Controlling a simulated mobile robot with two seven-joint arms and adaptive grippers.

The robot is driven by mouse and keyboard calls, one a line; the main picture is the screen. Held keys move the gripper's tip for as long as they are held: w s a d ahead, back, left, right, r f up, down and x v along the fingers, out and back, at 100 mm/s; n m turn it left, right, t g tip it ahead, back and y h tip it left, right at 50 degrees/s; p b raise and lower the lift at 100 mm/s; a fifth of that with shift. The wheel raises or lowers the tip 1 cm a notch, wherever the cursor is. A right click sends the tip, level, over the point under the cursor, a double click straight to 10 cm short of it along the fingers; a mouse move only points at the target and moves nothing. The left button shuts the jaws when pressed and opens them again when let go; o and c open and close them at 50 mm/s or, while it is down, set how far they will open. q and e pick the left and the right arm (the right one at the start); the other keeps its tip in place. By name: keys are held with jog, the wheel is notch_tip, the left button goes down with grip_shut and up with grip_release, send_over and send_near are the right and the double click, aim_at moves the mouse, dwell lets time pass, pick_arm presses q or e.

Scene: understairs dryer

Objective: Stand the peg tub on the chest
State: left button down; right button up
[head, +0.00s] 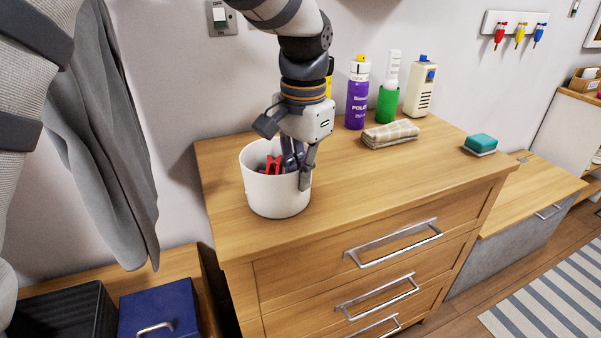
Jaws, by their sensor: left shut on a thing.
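The peg tub (270,193) is a white round tub with red and dark pegs (272,165) inside. It is upright at the left end of the wooden chest's top (400,170), and its base appears to meet the wood. My left gripper (298,165) comes down from above and is shut on the tub's right rim, with a finger outside the wall. The gripper hides part of the rim and the pegs. My right gripper is not in view.
A purple spray can (357,100), green bottle (388,103), cream box (419,88), folded cloth (390,133) and teal sponge (481,142) stand along the back and right. The chest's front middle is clear. A grey garment (100,140) hangs left; a blue box (158,310) sits below.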

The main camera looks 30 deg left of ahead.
pick_arm(q)
jog(key=c, duration=1.8)
grip_release()
jog(key=shift+w+f, duration=0.1)
jog(key=shift+f, duration=0.05)
jog(key=r, duration=1.2)
jog(key=shift+d+r, duration=0.2)
jog(key=shift+d, duration=0.05)
jog(key=shift+f, duration=0.1)
